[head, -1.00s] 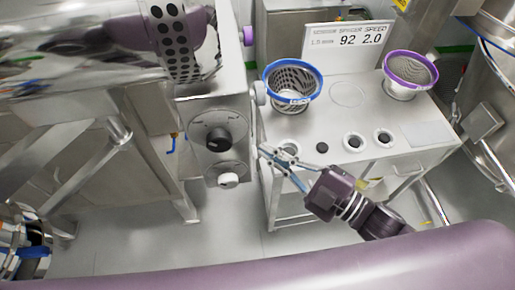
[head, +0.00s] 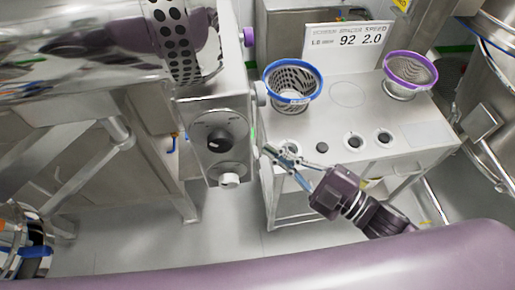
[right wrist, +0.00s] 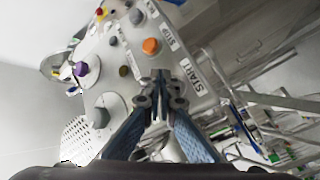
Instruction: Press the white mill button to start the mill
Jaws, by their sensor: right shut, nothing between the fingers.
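My right gripper (head: 264,149) is shut and empty. In the head view its fingertips are at the right side of the steel mill housing (head: 187,140). In the right wrist view my gripper (right wrist: 160,76) points at a light control panel (right wrist: 128,40), beside the START label (right wrist: 197,77). The fingertips cover the spot next to that label; I cannot make out the white button or tell whether they touch it. An orange button (right wrist: 151,46) shows just beyond the tips. Part of my left arm is at the head view's lower left; its jaws are unclear.
To the right, a steel cart (head: 420,155) carries a blue-rimmed basket (head: 292,82), a purple-rimmed basket (head: 409,72) and a sign (head: 346,39). The floor between is clear.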

